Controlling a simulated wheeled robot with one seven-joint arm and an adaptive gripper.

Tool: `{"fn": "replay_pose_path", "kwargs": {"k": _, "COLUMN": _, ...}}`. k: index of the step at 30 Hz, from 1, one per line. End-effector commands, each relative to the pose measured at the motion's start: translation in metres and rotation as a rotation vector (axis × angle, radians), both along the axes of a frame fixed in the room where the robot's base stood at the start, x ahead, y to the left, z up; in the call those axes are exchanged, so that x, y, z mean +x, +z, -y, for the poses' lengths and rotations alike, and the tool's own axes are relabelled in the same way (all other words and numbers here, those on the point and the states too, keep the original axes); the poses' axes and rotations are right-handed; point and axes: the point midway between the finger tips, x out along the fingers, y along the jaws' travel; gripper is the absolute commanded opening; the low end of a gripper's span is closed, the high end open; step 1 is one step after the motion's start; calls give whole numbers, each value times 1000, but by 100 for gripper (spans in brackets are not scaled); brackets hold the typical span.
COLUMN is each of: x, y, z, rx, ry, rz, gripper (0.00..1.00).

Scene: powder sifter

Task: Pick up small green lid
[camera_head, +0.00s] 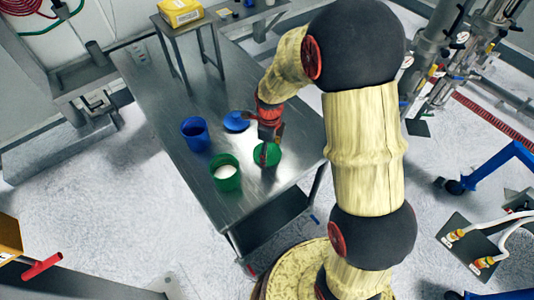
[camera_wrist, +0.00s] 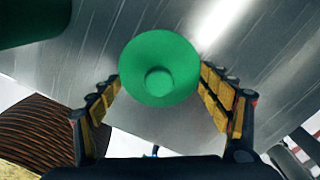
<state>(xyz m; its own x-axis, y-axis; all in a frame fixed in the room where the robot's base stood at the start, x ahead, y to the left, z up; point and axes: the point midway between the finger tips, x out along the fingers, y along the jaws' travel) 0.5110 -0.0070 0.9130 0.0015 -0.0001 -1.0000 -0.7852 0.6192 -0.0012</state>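The small green lid (camera_head: 267,154) lies on the metal table near its right front part. In the wrist view the lid (camera_wrist: 159,68) is a round green disc with a knob in the middle. My gripper (camera_head: 268,143) is over the lid in the head view. In the wrist view my gripper (camera_wrist: 160,85) has its two fingers spread, one on each side of the lid. The fingertips look close to the lid's rim, but I cannot tell whether they touch it.
A green container (camera_head: 226,178) with white contents stands left of the lid. A blue container (camera_head: 195,133) and a blue lid (camera_head: 236,121) are farther back on the table (camera_head: 160,90). A raised shelf (camera_head: 215,22) holds a yellow box (camera_head: 180,12).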

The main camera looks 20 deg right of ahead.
Motion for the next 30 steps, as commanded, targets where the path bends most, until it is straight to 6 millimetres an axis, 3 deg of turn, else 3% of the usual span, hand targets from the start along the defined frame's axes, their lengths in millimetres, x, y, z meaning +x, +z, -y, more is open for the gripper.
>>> {"fn": "replay_pose_path", "kwargs": {"k": 11, "x": -2, "y": -2, "z": 0, "rx": 0, "ry": 0, "rz": -5, "gripper": 50}}
{"fn": "replay_pose_path", "kwargs": {"k": 25, "x": -5, "y": -1, "z": 0, "rx": 0, "ry": 0, "rz": -11, "gripper": 49}}
{"fn": "replay_pose_path", "kwargs": {"k": 28, "x": -4, "y": 6, "z": 0, "rx": 0, "ry": 0, "rz": -11, "gripper": 32}}
{"fn": "replay_pose_path", "kwargs": {"k": 29, "x": -4, "y": 9, "z": 0, "rx": 1, "ry": 0, "rz": -11, "gripper": 18}}
{"fn": "replay_pose_path", "kwargs": {"k": 30, "x": -4, "y": 14, "z": 0, "rx": 0, "ry": 0, "rz": -10, "gripper": 13}}
